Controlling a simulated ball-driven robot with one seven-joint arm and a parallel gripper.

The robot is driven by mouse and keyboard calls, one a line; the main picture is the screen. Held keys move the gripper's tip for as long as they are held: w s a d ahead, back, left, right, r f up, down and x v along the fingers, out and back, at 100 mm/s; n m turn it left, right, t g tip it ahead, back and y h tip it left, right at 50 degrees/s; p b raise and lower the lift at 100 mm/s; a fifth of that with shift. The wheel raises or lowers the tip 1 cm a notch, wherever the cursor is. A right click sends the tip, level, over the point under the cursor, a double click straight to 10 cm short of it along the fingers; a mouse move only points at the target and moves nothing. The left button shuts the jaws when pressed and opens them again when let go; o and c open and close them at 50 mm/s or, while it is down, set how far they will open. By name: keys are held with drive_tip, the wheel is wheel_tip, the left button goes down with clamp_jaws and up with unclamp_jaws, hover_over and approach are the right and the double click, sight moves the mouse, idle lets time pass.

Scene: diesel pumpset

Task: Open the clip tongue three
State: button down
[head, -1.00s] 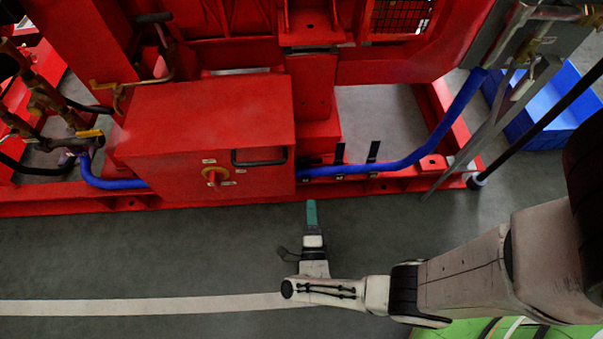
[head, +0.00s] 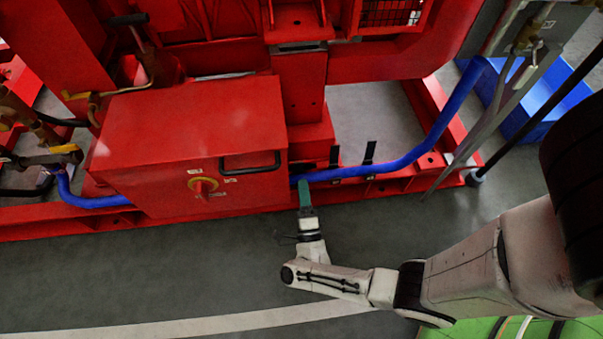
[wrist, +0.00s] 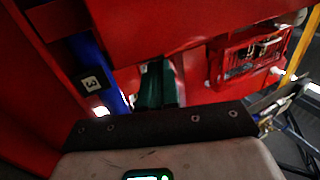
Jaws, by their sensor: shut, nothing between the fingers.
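In the wrist view a black clip marked 3 (wrist: 92,80) sits around the blue hose (wrist: 88,50), at left. In the head view the hose (head: 415,155) runs right from the red box, with two upright black clip tongues (head: 334,156) (head: 369,153) beside it. I cannot tell in the head view which clip is number three. My gripper (head: 303,183), with green fingers, is at the hose by the box's right edge. In the wrist view its fingers (wrist: 160,84) are together and empty, right of the marked clip and apart from it.
The red box (head: 190,150) with a black handle (head: 250,163) and a yellow-ringed red knob (head: 203,184) stands just left of my gripper. The red base frame (head: 400,186) runs below the hose. A blue bin (head: 540,100) is at right.

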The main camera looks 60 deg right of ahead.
sight(300, 163)
drive_tip(key=shift+x, duration=2.05)
drive_tip(key=shift+w+d+r+g+y+p, duration=0.15)
drive_tip(key=shift+r+g+y+p, duration=0.25)
drive_tip(key=shift+p, duration=0.8)
drive_tip(key=p, duration=0.2)
drive_tip(key=d+r+g+y+p, duration=0.1)
drive_tip(key=p, duration=0.2)
drive_tip(key=shift+w+d+r+y, duration=0.1)
drive_tip(key=shift+w+r+y, duration=0.1)
drive_tip(key=shift+w+y, duration=0.15)
drive_tip(key=shift+w+d+p, duration=0.1)
drive_tip(key=shift+p, duration=0.5)
drive_tip(key=shift+w+d+g+y+p, duration=0.15)
drive_tip(key=shift+g+y+p, duration=0.15)
drive_tip(key=shift+y, duration=0.05)
drive_tip(key=shift+w+d+f, duration=0.1)
drive_tip(key=shift+w+d, duration=0.15)
